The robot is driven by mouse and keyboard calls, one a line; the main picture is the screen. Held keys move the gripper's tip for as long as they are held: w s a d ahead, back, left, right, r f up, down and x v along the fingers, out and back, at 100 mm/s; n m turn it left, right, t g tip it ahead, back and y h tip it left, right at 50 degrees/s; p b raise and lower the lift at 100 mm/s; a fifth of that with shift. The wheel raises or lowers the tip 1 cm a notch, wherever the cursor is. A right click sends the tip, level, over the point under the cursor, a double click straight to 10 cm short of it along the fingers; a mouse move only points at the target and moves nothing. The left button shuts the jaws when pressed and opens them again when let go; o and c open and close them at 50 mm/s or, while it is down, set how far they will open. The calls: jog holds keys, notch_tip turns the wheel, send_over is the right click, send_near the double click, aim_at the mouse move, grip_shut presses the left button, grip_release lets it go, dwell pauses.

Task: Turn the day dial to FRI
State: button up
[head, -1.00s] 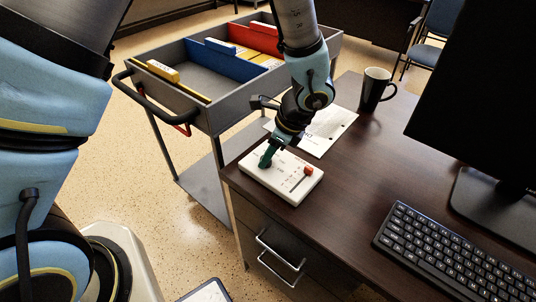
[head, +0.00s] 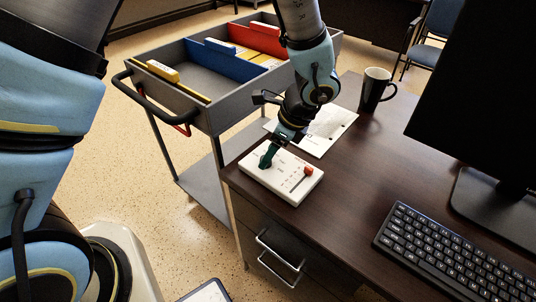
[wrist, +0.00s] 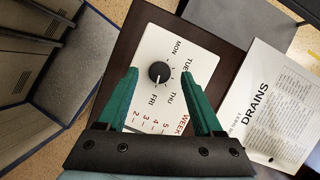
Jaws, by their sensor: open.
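A white panel (head: 299,189) with a day dial lies near the corner of the dark desk. In the wrist view the panel (wrist: 155,48) shows the dial's round black knob (wrist: 159,73), with MON, TUE, THU and FRI printed around it. WED is not visible. The knob's pointer is too small to read with certainty. My gripper (wrist: 160,74) is open, its green fingers on either side of the knob in the picture; I cannot tell whether they touch it. In the head view my gripper (head: 268,158) is over the panel's left part and hides the knob.
A red-orange slider knob (head: 308,171) is on the panel's right part, near the WEEK scale. A printed sheet (head: 328,128) and a black mug (head: 374,90) are behind. A keyboard (head: 455,255) and monitor stand right. A grey file cart (head: 205,108) is beyond the desk's left edge.

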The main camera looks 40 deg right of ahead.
jog(key=v, duration=0.9)
jog(key=shift+r+b, duration=0.15)
jog(key=shift+b, duration=0.25)
jog(key=w+a+r+n+g, duration=0.2)
jog(key=w+a+n+g, duration=0.1)
jog(key=w+a+n, duration=1.2)
jog(key=w+a+r+n+h, duration=0.1)
jog(key=a+r+n+h, duration=0.1)
jog(key=a+n, duration=1.1)
jog(key=a, duration=1)
jog(key=shift+w+r+t+h, duration=0.15)
jog(key=shift+w+t+h, duration=0.05)
jog(key=shift+t+h, duration=0.2)
